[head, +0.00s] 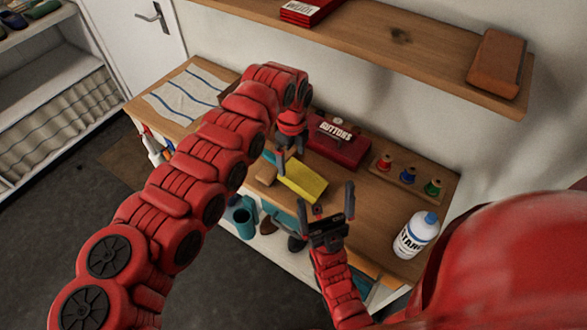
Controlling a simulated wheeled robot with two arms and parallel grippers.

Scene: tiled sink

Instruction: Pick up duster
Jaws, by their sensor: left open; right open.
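A flat yellow folded piece (303,183), which looks like the duster, lies on the wooden worktop (385,212) near its front edge. My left gripper (290,155) points down, open and empty, just behind and above the yellow piece's left end. I cannot tell whether it touches the piece. My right gripper (327,200) is open and empty, at the front edge, just right of the yellow piece, its fingers pointing up in the picture. My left arm hides part of the worktop to the left.
A red buttons box (338,150) stands behind the yellow piece, a small tan block (266,174) left of it. Thread spools (409,174) and a white bottle (415,236) stand right. A striped cloth (186,97) lies far left. A shelf (400,38) overhangs the back.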

